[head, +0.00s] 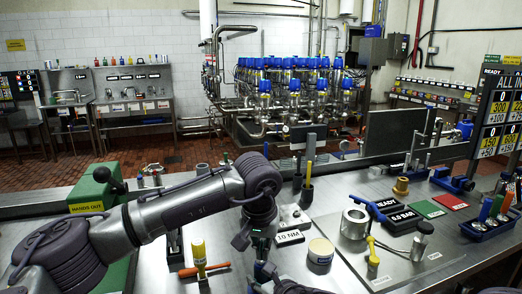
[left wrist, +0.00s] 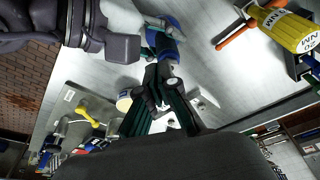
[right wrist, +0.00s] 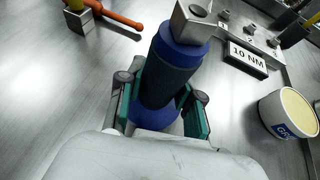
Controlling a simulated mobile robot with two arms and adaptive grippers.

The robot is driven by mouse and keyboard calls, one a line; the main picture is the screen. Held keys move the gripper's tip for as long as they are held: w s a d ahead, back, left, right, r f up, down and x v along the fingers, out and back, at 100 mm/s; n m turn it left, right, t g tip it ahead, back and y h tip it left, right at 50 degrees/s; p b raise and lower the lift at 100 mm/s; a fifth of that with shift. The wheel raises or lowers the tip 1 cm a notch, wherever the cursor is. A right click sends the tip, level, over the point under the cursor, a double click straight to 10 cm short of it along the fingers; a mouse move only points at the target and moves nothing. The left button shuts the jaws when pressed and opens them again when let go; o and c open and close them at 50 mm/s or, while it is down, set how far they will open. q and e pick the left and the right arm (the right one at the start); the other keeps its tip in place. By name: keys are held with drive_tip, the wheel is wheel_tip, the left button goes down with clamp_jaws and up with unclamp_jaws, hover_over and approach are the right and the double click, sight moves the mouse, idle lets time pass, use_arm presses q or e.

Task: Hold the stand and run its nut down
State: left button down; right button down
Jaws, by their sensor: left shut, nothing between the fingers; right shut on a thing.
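My right gripper (right wrist: 160,104) is shut around a dark cylinder with blue bands, apparently the stand (right wrist: 175,68). A grey metal block (right wrist: 190,20) shows at its far end. In the left wrist view, the stand's blue part (left wrist: 168,42) is just beyond the tips of my left gripper (left wrist: 158,80), which is shut and empty. I cannot tell whether they touch. In the head view, my left gripper (head: 258,238) is close above my right gripper (head: 266,271), and the arms mostly hide the stand. I cannot make out the nut.
A 10 NM sign (head: 290,237) and a cream-topped tub (head: 320,250) are to the right. The bench between the yellow post and my grippers is bare.

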use_arm(q)
drive_tip(key=shift+s+x, duration=0.2)
drive_tip(key=shift+x, duration=0.75)
drive_tip(key=shift+s+x, duration=0.25)
drive_tip(key=shift+x, duration=0.75)
drive_tip(key=shift+w+a, duration=0.3)
drive_tip(key=shift+w, duration=0.2)
drive_tip(key=shift+w+a, duration=0.25)
drive_tip(key=shift+a, duration=0.65)
drive_tip(key=shift+s+a, duration=0.1)
drive_tip(key=shift+s, duration=0.05)
approach(261, 267)
drive_tip(key=shift+w+a, duration=0.55)
drive_tip(key=shift+a, duration=0.2)
drive_tip(key=shift+f, duration=0.3)
drive_tip(key=shift+d, duration=0.1)
